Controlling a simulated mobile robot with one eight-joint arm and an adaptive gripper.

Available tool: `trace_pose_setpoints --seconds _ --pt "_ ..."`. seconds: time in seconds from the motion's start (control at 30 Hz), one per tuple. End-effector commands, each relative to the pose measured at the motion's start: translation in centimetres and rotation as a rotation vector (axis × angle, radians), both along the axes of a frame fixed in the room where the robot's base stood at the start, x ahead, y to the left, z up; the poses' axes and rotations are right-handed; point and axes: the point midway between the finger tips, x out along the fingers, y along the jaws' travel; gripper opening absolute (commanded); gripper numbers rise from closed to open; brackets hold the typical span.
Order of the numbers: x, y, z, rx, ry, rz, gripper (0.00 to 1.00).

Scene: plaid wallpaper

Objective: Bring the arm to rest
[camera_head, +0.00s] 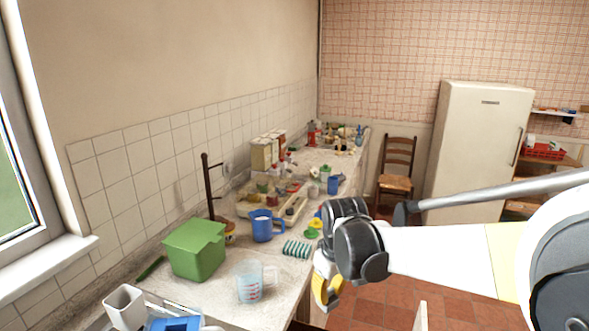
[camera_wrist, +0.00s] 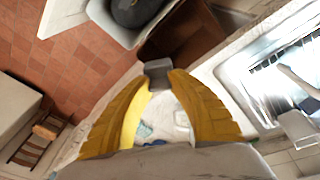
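My gripper (camera_head: 327,292) has yellow fingers and hangs at the front edge of the counter (camera_head: 215,291) in the camera_head view, right of the clear measuring jug (camera_head: 250,285). The wrist view shows the two fingers (camera_wrist: 158,75) running together at their tips, with a small grey piece where they meet. I see no separate object held. My arm reaches in from the right, over the tiled floor.
A green box (camera_head: 194,249), a blue jug (camera_head: 264,226) and a striped green item (camera_head: 297,249) stand on the crowded counter. A wooden chair (camera_head: 396,165) and white fridge (camera_head: 480,140) are at the back. The wrist view shows a metal sink (camera_wrist: 235,80) on the right.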

Motion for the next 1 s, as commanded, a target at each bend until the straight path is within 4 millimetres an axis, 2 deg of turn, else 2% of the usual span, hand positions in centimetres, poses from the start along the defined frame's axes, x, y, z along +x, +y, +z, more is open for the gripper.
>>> trace_pose_setpoints --seconds 0.03,0.13,0.3,0.5,0.6,0.8,1.0 --pt "-1.8 -1.3 0.9 0.012 -0.027 -0.047 0.46" --pt "-4.8 -3.3 2.8 0.039 -0.086 -0.139 0.46" --pt "-10.5 -6.3 4.2 0.091 -0.183 -0.295 0.46" --pt "-16.8 -9.1 3.2 0.157 -0.295 -0.465 0.46" --pt "-19.1 -9.9 2.3 0.185 -0.339 -0.529 0.46" --pt "-21.1 -10.7 1.1 0.216 -0.385 -0.594 0.46" --pt "-21.3 -10.8 1.1 0.221 -0.391 -0.603 0.46"
